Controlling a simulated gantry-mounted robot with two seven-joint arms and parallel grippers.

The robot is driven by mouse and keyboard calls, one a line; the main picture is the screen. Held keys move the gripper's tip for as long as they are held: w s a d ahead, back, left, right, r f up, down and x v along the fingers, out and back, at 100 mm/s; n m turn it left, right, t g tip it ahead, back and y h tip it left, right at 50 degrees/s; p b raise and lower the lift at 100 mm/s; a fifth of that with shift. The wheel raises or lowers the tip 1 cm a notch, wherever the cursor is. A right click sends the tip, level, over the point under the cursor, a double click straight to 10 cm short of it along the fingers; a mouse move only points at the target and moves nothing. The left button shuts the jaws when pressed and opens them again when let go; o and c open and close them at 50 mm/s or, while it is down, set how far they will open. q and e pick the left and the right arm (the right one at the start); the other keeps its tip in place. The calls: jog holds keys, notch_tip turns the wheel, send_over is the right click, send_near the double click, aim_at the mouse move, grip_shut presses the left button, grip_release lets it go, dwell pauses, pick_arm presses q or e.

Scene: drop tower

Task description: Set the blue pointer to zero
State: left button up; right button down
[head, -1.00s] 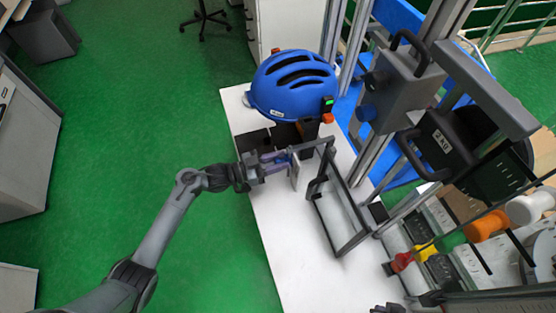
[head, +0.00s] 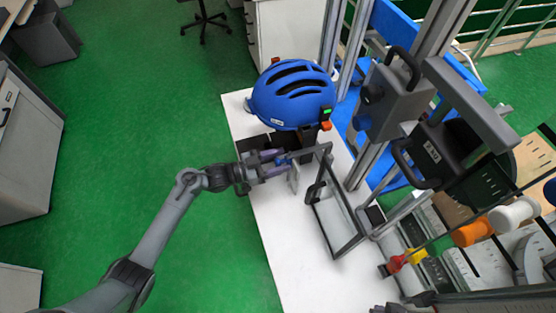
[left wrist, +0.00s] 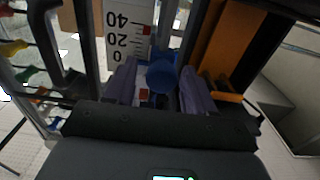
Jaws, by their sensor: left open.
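In the left wrist view a white scale (left wrist: 130,28) with black numbers 0, 20 and 40 stands just beyond my fingers, with a small red mark near its right edge. A round blue part (left wrist: 161,75), perhaps the blue pointer, shows between the two fingers beside the zero end of the scale; I cannot tell whether they touch it. My left gripper (head: 285,160) is open at the frame by the helmet, and its fingers also show in the left wrist view (left wrist: 158,72). In the head view the scale and pointer cannot be made out. A dark part (head: 388,308) at the bottom edge may be my right gripper.
A dark weight block (head: 435,155) hangs beside the tower rails. Coloured handles (head: 472,232) are at lower right.

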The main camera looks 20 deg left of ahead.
pick_arm(q)
jog(key=p+v, duration=0.1)
jog(key=v, duration=1)
dwell(0.4)
